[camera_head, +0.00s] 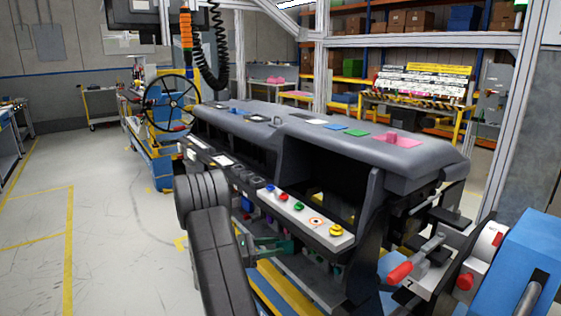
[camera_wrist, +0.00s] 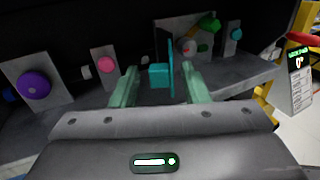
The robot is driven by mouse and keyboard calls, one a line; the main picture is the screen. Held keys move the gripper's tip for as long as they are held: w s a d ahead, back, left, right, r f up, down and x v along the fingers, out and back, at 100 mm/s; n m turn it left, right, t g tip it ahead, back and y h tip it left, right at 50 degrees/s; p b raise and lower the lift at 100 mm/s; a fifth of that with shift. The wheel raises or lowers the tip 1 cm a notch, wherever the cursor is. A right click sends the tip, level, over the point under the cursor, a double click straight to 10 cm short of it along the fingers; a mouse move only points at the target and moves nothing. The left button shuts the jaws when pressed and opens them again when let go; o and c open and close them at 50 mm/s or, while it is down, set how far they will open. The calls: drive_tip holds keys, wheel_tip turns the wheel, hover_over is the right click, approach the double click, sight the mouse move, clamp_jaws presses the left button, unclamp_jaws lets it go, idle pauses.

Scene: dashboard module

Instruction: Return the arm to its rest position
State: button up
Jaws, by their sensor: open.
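My arm (camera_head: 218,255) reaches down in front of the dashboard module (camera_head: 300,130) in the head view. My gripper (camera_wrist: 160,70) shows two pale green fingers spread apart in the wrist view. A teal block-shaped knob (camera_wrist: 158,76) on an upright teal plate shows between and beyond the fingers. I cannot tell whether the fingers touch it. In the head view my gripper (camera_head: 268,247) shows small and partly hidden, low beneath the button panel.
A purple knob (camera_wrist: 34,86) and a pink knob (camera_wrist: 105,64) stand to the left in the wrist view. The button panel (camera_head: 285,205) overhangs my gripper. A blue machine (camera_head: 520,265) stands at right. Open floor (camera_head: 110,210) lies left of my arm.

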drive_tip(key=x, duration=0.4)
drive_tip(key=shift+a+t, duration=0.1)
drive_tip(key=shift+t, duration=0.2)
drive_tip(key=v, duration=1.3)
drive_tip(key=x, duration=1.3)
drive_tip(key=shift+d, duration=0.25)
drive_tip(key=shift+s+a+n+t+y, duration=0.25)
drive_tip(key=shift+n+t+y, duration=0.05)
drive_tip(key=shift+n+t, duration=0.45)
drive_tip(key=shift+s+n+t+y+p, duration=0.1)
drive_tip(key=shift+n+t+y+p, duration=0.25)
drive_tip(key=shift+t, duration=0.3)
